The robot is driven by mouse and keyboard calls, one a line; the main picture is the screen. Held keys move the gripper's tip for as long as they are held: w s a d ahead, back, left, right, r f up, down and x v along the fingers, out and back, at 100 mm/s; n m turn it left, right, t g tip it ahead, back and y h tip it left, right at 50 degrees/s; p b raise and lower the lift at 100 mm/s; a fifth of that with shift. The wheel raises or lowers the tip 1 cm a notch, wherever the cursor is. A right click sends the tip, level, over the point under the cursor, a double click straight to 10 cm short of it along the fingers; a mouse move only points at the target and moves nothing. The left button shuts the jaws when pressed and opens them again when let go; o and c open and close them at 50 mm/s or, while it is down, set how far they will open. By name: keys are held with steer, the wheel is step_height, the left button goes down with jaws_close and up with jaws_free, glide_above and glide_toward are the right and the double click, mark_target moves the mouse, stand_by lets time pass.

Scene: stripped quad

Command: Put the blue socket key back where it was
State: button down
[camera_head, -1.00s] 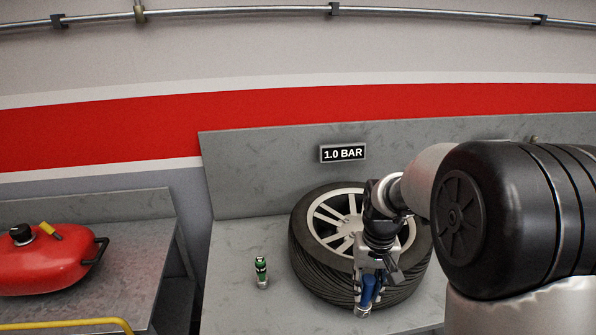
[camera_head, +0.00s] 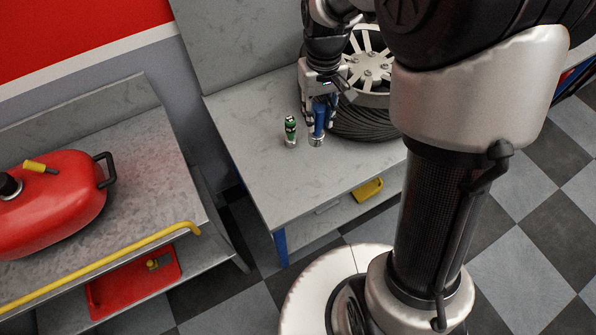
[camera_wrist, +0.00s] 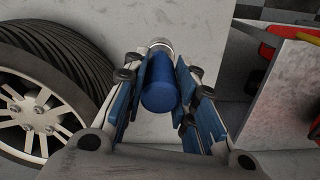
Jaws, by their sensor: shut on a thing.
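The blue socket key (camera_head: 319,118) has a blue handle and a silver socket at its lower end. My gripper (camera_head: 319,106) is shut on its handle and holds it upright, socket down, at the workbench (camera_head: 245,130). In the wrist view the blue handle (camera_wrist: 161,88) sits between the pads of my gripper (camera_wrist: 160,80), with the silver socket beyond it. I cannot tell whether the socket touches the bench top. A green key (camera_head: 290,131) with a silver lower end stands upright on the bench just left of the blue one.
A tyre on a silver wheel (camera_head: 370,115) lies close right of my gripper. The bench is clear left of the green key. A red fuel tank (camera_head: 50,205) rests on another bench at left, with a yellow rail (camera_head: 110,262). A yellow item (camera_head: 369,190) sits on the lower shelf.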

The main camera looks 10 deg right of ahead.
step_height(320, 180, down, 20)
steer(key=b, duration=0.5)
steer(key=shift+d+r+b, duration=0.15)
steer(key=shift+r+b, duration=0.05)
steer(key=shift+b, duration=0.15)
steer(key=shift+f, duration=0.1)
steer(key=c, duration=1.8)
jaws_free()
steer(key=shift+f, duration=0.1)
steer(key=o, duration=0.5)
